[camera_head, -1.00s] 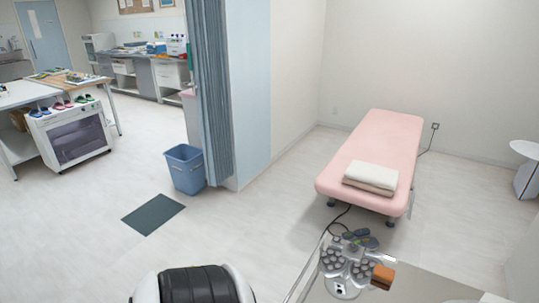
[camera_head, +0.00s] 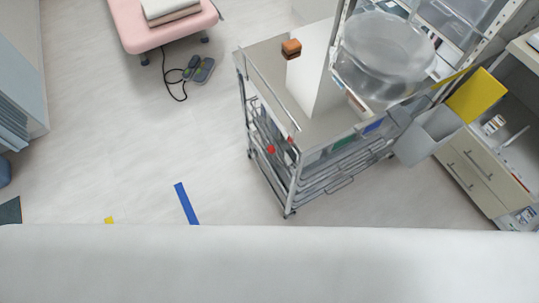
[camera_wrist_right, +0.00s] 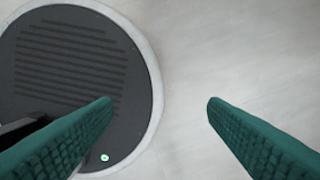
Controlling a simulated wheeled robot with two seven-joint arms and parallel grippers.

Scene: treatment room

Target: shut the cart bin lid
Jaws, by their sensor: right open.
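The cart (camera_head: 272,52) stands right of centre in the head view. A grey bin (camera_head: 428,136) hangs on its right side. The bin's yellow lid (camera_head: 475,95) stands raised and tilted at the bin's far right edge, so the bin is open. My right gripper (camera_wrist_right: 160,102) shows only in the right wrist view. Its two green fingers are wide apart, with nothing between them and bare floor and a dark round part of mine behind. It is away from the bin and lid. My left gripper is not in view.
A drawer cabinet (camera_head: 475,178) stands close to the right of the bin. A clear round container (camera_head: 385,55) and an orange-brown block (camera_head: 291,48) are on the cart. A pink bed (camera_head: 125,25) is at upper left.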

